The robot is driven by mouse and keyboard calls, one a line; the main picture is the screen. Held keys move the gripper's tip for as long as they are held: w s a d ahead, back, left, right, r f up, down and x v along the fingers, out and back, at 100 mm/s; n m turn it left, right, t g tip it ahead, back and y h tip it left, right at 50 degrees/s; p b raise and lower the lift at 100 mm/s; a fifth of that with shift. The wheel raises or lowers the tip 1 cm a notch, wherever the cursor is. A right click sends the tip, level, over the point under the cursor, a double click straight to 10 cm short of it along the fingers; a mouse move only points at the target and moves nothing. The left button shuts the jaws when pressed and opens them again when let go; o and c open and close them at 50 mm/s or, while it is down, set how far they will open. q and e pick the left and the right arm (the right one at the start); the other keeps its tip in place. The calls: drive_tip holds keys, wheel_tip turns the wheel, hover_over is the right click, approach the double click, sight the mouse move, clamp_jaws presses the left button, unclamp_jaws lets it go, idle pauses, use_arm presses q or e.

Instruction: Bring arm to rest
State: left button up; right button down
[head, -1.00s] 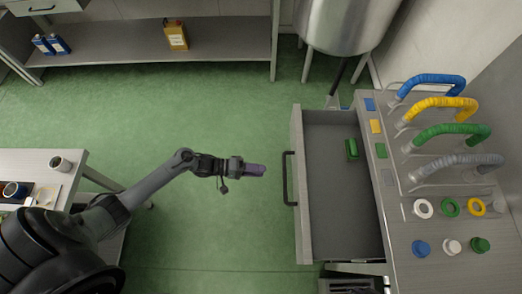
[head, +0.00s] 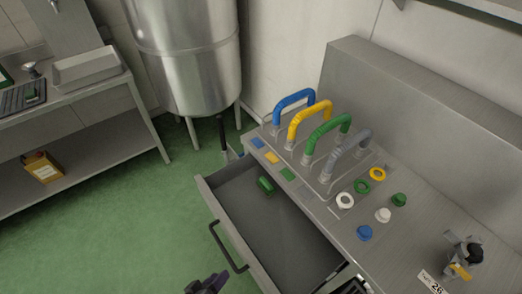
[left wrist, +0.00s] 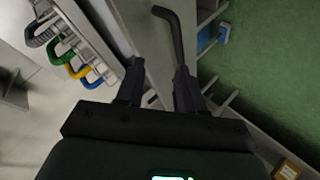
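My left gripper (head: 208,284) shows only in part at the bottom edge of the head view, its purplish tip left of the open drawer (head: 215,205). In the left wrist view its two dark fingers (left wrist: 158,88) stand apart with nothing between them. The drawer's dark handle (head: 228,247) is above and right of the gripper in the head view. A dark bent bar, which looks like this handle (left wrist: 175,32), lies beyond the fingertips in the wrist view. A small green item (head: 265,186) lies in the drawer. My right gripper is not in view.
The counter (head: 408,250) carries blue, yellow, green and grey hose loops, rings and caps, and a dark clamp-like object (head: 466,252). A steel tank (head: 190,60) stands behind. Green floor (head: 110,235) is clear.

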use_arm(q)
drive_tip(key=s+a+r+m+g+y+p, duration=0.1)
drive_tip(key=s+a+r+m+g+y, duration=0.45)
drive_tip(key=s+a+r, duration=0.3)
wheel_tip(320, 180, up, 27)
drive_tip(key=p, duration=2.8)
wheel_tip(320, 180, down, 57)
drive_tip(key=b, duration=5.7)
drive_tip(key=shift+f+m, duration=0.15)
drive_tip(key=shift+m, duration=0.2)
drive_tip(key=shift+s+g, duration=0.1)
drive_tip(key=shift+g, duration=0.15)
